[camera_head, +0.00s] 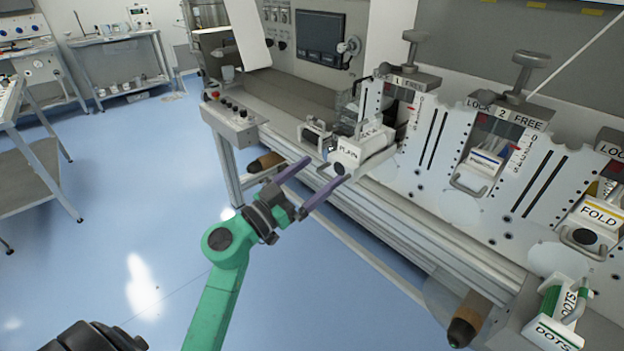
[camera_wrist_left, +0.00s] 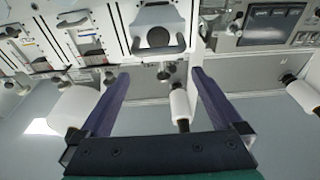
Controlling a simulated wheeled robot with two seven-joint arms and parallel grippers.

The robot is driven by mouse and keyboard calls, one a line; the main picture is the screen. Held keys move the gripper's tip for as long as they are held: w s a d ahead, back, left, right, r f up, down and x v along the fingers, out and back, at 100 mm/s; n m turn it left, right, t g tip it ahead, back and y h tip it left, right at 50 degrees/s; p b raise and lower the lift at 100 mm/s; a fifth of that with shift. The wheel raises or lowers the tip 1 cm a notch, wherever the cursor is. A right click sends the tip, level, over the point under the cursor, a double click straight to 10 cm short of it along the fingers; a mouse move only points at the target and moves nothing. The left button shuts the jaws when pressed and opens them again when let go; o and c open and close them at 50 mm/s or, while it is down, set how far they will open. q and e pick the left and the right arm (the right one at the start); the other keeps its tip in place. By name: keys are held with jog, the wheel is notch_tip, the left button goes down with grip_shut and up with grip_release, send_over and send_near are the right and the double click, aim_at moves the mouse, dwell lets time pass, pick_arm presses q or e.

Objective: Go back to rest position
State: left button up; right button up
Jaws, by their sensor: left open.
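My left gripper (camera_head: 318,180) is open and empty, on a green arm, in front of the machine's front edge. Its two purple fingers point toward a white block labelled PLAIN (camera_head: 362,146), which sits at the first station of the machine, apart from the fingers as far as I can tell. In the left wrist view the open fingers (camera_wrist_left: 155,88) frame a gap with a white roller (camera_wrist_left: 180,104) beyond it. My right gripper is not in view.
The web converter (camera_head: 440,150) runs along the right side, with a block labelled FOLD (camera_head: 598,214) and a block labelled DOTS (camera_head: 558,318). A control box (camera_head: 236,122) stands at its left end. Side tables (camera_head: 120,50) stand at the back left. The blue floor (camera_head: 130,190) is open.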

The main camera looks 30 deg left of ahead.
pick_arm(q)
jog(key=shift+s+a, duration=0.15)
jog(key=shift+s, duration=0.25)
